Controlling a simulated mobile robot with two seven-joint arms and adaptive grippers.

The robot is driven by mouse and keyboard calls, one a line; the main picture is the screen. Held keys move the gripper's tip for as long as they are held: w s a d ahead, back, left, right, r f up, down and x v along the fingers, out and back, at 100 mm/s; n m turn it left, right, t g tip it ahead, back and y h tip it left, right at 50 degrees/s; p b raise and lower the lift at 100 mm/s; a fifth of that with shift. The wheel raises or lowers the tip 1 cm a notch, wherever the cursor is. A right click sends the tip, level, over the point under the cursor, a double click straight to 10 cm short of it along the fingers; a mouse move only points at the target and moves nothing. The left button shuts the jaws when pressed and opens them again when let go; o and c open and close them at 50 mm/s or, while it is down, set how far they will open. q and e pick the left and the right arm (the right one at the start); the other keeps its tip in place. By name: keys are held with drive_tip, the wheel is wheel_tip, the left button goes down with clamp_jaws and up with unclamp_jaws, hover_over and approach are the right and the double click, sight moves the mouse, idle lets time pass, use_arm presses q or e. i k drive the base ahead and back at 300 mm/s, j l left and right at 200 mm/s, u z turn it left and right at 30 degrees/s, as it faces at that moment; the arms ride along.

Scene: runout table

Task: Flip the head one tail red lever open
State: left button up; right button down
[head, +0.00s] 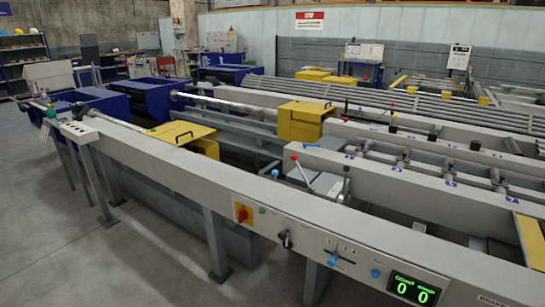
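A lever with a red ball knob (294,157) stands on the runout table, right of the near yellow cover. Its thin rod runs down to the right toward a grey plate (322,184). A lever with a blue knob (275,173) stands just in front and left of it. A dark-knobbed lever (346,170) stands to the right. I cannot tell from this view whether the red lever is open or closed. Neither of my grippers is in view.
The long grey front rail (160,152) crosses the view diagonally. It carries a red-and-yellow switch (242,213), a black handle (285,239) and a green display (414,289). Yellow covers (180,132) (300,121) sit among the rails. Open floor (50,230) lies at left.

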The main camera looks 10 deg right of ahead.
sight(302, 172)
drive_tip(key=i+j, duration=0.65)
drive_tip(key=j, duration=0.3)
drive_tip(key=i+j, duration=0.35)
drive_tip(key=j, duration=0.1)
